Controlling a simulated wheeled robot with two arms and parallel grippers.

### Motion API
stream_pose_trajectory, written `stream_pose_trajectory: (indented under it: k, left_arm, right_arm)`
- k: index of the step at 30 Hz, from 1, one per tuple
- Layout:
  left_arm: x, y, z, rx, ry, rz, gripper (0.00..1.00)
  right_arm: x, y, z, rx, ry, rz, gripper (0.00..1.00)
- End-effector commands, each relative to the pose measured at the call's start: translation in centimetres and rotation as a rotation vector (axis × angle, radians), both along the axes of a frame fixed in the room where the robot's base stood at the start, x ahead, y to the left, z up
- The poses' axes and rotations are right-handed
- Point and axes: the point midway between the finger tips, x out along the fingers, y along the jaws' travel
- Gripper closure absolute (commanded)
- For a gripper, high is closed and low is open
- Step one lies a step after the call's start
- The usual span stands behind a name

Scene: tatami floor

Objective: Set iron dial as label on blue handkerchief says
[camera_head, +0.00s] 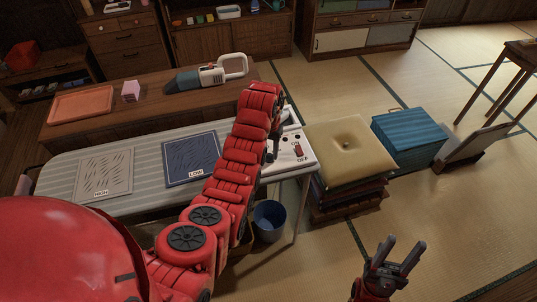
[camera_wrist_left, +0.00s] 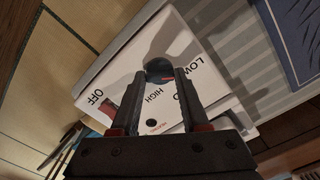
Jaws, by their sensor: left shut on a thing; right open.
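The blue handkerchief (camera_head: 191,145) lies flat on the striped ironing board with a LOW label (camera_head: 196,173). A beige handkerchief (camera_head: 104,160) labelled HIGH lies left of it. The white control panel (camera_head: 305,164) is at the board's right end. My right gripper (camera_head: 405,252) is open and empty, low right.
A red switch (camera_head: 298,150) sits by OFF on the panel. A cushion stack (camera_head: 345,150) and blue box (camera_head: 410,135) stand right of the board. A blue bucket (camera_head: 270,220) is below. A low table (camera_head: 150,100) stands behind.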

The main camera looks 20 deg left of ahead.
Motion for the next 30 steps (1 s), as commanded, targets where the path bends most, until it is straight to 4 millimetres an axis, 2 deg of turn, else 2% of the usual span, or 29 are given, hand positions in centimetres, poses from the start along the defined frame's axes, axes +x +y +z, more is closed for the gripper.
stream_pose_trajectory:
  k: [9,24,25,30]
  left_arm:
    - [0.05,0.02,-0.06,0.0,-0.002,0.107,1.0]
    - [0.01,0.01,0.01,0.0,0.0,0.126,1.0]
    - [0.01,0.01,0.01,0.0,0.0,0.126,0.53]
    - [0.01,0.0,0.01,0.0,0.0,0.125,0.25]
  right_arm:
    - [0.01,0.0,-1.05,0.0,0.0,0.0,0.5]
    - [0.01,0.0,-1.11,0.0,0.0,0.0,0.5]
    - [0.01,0.0,-1.1,0.0,0.0,0.0,0.5]
    - [0.0,0.01,-1.11,0.0,0.0,0.0,0.5]
